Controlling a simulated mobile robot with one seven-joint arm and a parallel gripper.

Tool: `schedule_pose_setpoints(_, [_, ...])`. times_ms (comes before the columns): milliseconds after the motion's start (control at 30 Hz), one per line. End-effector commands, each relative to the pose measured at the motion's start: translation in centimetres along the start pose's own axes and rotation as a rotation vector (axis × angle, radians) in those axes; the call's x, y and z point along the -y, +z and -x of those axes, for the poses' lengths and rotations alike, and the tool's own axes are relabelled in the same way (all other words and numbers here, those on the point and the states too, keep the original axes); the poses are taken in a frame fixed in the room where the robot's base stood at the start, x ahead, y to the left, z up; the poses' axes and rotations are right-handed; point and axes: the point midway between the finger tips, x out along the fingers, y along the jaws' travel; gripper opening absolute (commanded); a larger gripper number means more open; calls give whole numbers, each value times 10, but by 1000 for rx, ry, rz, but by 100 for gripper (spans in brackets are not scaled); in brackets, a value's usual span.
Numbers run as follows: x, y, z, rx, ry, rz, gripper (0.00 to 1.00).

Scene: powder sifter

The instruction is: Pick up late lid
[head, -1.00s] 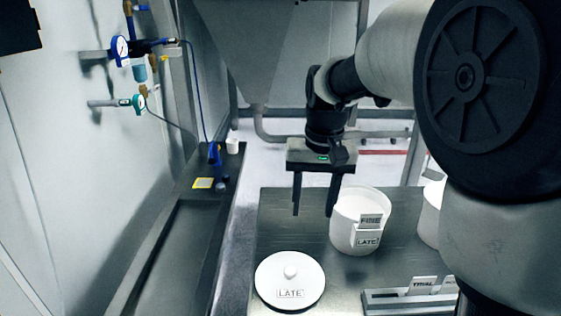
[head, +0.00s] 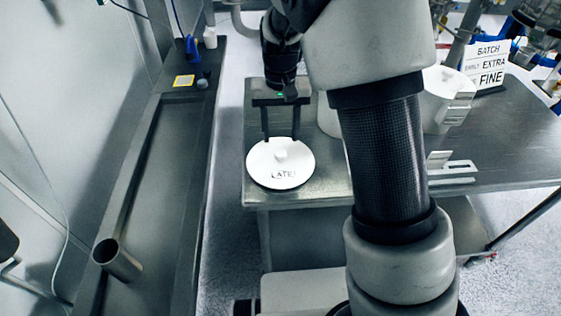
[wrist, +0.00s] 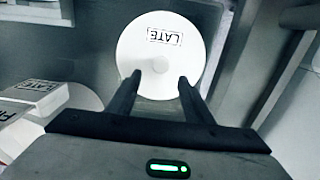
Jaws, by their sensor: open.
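The late lid (head: 281,174) is a round white disc with a small knob and a "LATE" label. It lies flat on the near left corner of the metal table. My gripper (head: 281,138) is open and points down at the lid's far edge in the head view. In the wrist view the late lid (wrist: 193,62) is ahead of my gripper (wrist: 158,78), and the knob shows between the two fingertips. The fingers hold nothing. I cannot tell how far above the lid the fingertips are.
The metal table (head: 310,188) bears a white container (head: 328,116) partly behind my arm, another white container (head: 446,100) and a white label stand (head: 452,168) at right. A "BATCH" sign (head: 487,68) stands at the back. A dark trough (head: 160,170) runs along the left.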

Motion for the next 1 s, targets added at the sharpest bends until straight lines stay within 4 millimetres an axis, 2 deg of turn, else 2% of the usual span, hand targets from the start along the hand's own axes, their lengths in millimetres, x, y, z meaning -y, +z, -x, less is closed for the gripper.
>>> schedule_pose_setpoints(167, [0, 4, -14, 2, 2, 1, 47])
schedule_pose_setpoints(400, [0, 10, -48, 2, 2, 1, 47])
schedule_pose_setpoints(700, [0, 10, -54, 0, 0, 0, 47])
schedule_pose_setpoints(767, [0, 10, -54, 0, 0, 0, 40])
schedule_pose_setpoints(1000, [0, 10, -54, 0, 0, 0, 0])
